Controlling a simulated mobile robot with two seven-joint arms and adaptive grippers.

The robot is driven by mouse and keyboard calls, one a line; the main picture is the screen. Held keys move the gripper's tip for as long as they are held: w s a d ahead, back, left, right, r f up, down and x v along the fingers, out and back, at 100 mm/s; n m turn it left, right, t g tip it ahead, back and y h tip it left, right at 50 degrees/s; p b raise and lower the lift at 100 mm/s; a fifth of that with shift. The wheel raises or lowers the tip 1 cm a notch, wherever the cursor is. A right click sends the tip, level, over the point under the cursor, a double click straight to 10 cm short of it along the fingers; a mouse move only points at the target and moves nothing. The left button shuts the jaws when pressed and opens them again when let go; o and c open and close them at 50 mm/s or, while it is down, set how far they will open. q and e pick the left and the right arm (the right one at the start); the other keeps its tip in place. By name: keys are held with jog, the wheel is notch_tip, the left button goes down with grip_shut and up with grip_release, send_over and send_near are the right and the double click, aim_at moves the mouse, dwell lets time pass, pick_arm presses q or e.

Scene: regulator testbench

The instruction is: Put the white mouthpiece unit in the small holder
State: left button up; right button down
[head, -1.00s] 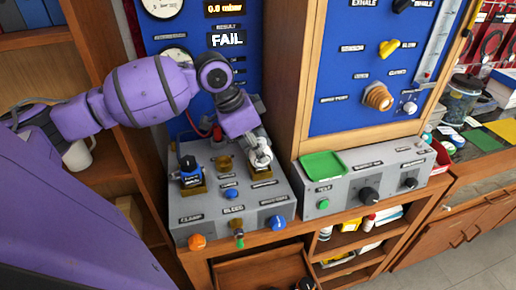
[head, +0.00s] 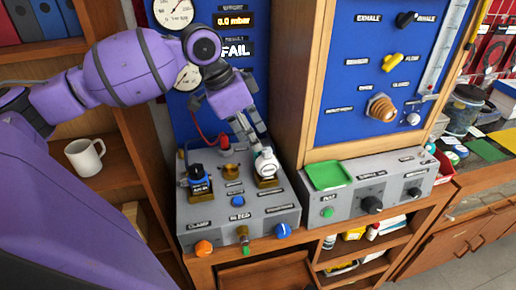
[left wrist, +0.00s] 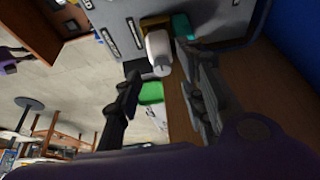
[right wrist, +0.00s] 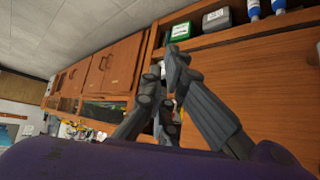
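The white mouthpiece unit (head: 266,164) stands at the brass holder (head: 268,183) on the back right of the grey bench box. It looks seated there, though the contact is partly hidden. My left gripper (head: 247,130) is just above and behind it. In the left wrist view the white unit (left wrist: 158,48) lies beyond the spread fingers (left wrist: 158,80), which hold nothing. My right gripper (right wrist: 163,65) shows only in its own wrist view, with its fingertips together and nothing visible between them.
A black and blue unit (head: 199,182) stands in a holder at the box's left. A brass fitting (head: 230,171) and a red knob (head: 225,146) are between. A green tray (head: 328,174) lies on the right-hand box. A wooden cabinet side (head: 290,90) rises close right of my left gripper.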

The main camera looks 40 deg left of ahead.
pick_arm(q)
jog(key=v, duration=0.3)
jog(key=shift+d, duration=0.1)
dwell(0.5)
